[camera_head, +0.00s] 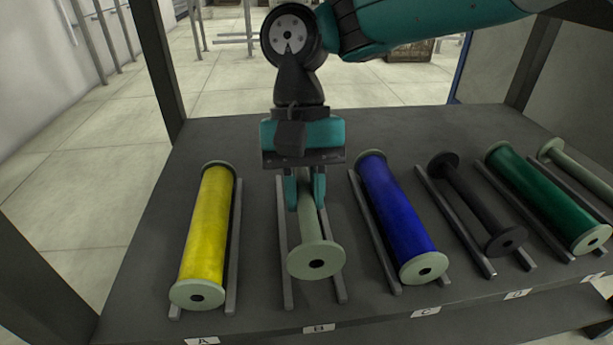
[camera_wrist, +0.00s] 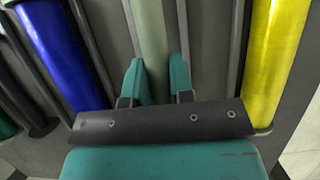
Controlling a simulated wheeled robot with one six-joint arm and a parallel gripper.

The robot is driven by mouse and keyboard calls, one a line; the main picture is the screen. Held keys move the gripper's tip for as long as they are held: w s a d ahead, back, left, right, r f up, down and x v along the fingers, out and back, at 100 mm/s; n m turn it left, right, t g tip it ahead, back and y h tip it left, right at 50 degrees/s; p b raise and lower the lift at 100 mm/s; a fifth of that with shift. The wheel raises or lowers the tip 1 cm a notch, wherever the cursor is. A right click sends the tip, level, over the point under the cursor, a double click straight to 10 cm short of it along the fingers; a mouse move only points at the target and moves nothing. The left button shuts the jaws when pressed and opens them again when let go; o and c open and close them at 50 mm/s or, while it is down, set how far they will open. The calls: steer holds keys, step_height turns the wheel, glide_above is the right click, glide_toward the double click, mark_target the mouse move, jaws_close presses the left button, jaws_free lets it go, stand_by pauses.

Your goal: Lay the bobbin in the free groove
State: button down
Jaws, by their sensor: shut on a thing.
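A pale green bare bobbin (camera_head: 316,256) is at groove B, the second from the left on the dark table. My gripper (camera_head: 305,190) points down and is shut on the bobbin's core. In the wrist view the bobbin's core (camera_wrist: 153,50) runs between the two teal fingers of my gripper (camera_wrist: 156,82). The bobbin lies in line with the two rails of groove B (camera_head: 284,240), between them as seen from above. I cannot tell whether it rests on the rails or is slightly above them. Its far end is hidden behind my gripper.
A yellow bobbin (camera_head: 208,235) lies in groove A at left, and a blue bobbin (camera_head: 398,215) in groove C at right. Further right are a black bobbin (camera_head: 475,200), a green bobbin (camera_head: 545,195) and another pale bobbin (camera_head: 580,165). Posts flank the table.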

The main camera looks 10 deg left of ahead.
steer(key=shift+w+f+b, duration=0.15)
steer(key=shift+f+b, duration=0.05)
steer(key=shift+b, duration=0.1)
steer(key=shift+f+b, duration=0.6)
steer(key=shift+b, duration=0.1)
steer(key=shift+f+p, duration=0.2)
steer(key=shift+p, duration=0.2)
steer(key=shift+f, duration=1.2)
steer(key=c, duration=0.9)
jaws_free()
